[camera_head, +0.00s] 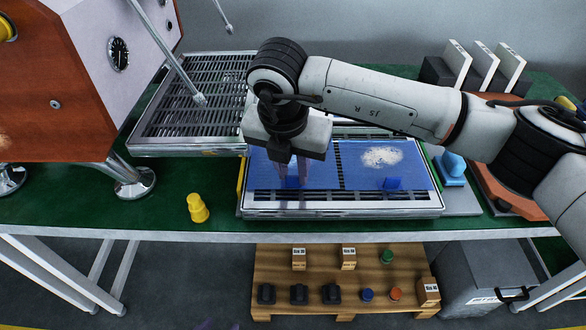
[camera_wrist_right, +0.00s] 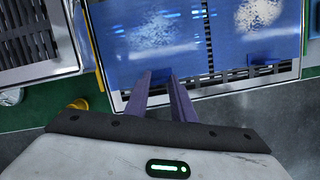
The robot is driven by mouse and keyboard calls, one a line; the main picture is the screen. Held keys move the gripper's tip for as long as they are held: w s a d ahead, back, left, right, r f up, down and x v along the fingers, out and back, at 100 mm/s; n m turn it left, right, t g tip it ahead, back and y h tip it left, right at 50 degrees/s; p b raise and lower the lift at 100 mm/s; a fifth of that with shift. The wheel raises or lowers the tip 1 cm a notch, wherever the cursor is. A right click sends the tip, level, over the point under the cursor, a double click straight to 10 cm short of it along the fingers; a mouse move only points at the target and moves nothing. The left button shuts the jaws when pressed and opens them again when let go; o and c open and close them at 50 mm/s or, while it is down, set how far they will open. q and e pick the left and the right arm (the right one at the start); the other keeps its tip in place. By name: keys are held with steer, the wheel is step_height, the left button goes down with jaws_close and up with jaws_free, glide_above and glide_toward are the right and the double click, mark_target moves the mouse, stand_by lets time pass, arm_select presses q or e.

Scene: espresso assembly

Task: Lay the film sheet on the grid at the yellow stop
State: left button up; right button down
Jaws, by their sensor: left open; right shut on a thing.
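The translucent blue film sheet (camera_head: 355,165) lies over the grid (camera_head: 345,207), covering most of it; whether it is fully flat I cannot tell. The yellow stop (camera_head: 241,172) is at the grid's left side, close to the film's left edge; it also shows in the right wrist view (camera_wrist_right: 98,52). My right gripper (camera_head: 291,181) is shut on the film's left front blue tab (camera_wrist_right: 160,77). A second blue tab (camera_head: 391,184) is free at the right. Only purple tips of my left gripper (camera_head: 206,324) show at the bottom edge, apart from everything.
Pale speckled patches (camera_head: 381,157) show at the film. A slatted drip tray (camera_head: 190,100) and espresso machine (camera_head: 75,75) stand left. A yellow cone-like piece (camera_head: 197,208) stands left of the grid. A blue-handled tamper (camera_head: 453,166) is at right. A wooden shelf (camera_head: 320,275) with parts is below.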

steer(key=shift+f+b, duration=0.3)
steer(key=shift+b, duration=0.1)
stand_by(0.4)
steer(key=c, duration=1.1)
jaws_free()
steer(key=shift+r, duration=0.15)
steer(key=p+v, duration=0.2)
steer(key=v, duration=0.4)
steer(key=shift+r+p, duration=0.35)
steer(key=shift+r, duration=0.05)
steer(key=shift+s, duration=0.15)
